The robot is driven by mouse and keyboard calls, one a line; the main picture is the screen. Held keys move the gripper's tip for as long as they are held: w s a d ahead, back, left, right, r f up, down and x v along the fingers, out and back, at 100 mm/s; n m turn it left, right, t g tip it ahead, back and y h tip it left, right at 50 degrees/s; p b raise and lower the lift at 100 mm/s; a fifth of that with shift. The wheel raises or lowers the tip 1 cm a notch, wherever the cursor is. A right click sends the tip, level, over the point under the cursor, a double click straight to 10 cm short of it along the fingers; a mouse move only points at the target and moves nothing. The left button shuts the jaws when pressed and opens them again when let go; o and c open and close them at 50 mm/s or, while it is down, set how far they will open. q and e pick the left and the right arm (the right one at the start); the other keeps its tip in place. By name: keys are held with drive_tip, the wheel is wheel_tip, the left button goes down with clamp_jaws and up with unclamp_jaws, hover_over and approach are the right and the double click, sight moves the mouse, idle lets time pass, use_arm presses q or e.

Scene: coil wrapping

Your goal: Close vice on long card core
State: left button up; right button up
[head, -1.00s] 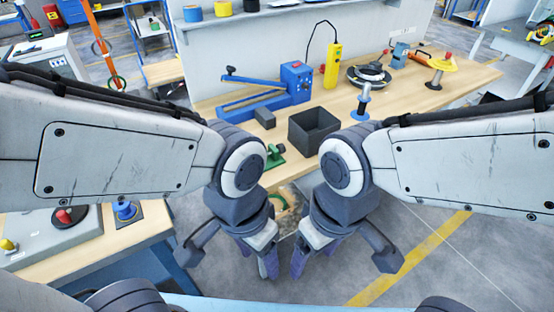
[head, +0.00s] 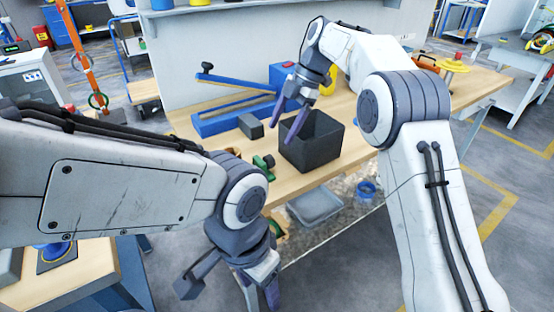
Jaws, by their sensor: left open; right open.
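I cannot make out a long card core in this view.
A blue long-armed tool (head: 225,122) and a small dark grey block (head: 251,126) lie on the bench (head: 190,132) left of the box. A grey tray (head: 315,206) and a blue ring-shaped item (head: 367,190) sit on a lower shelf. My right arm covers much of the bench's right half.

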sight(272, 157)
drive_tip(key=x, duration=0.6)
drive_tip(key=d+b+x, duration=0.1)
drive_tip(key=x, duration=0.3)
drive_tip(key=shift+w+d+f, duration=0.1)
drive_tip(key=shift+w+f, duration=0.2)
drive_tip(key=shift+w, duration=0.15)
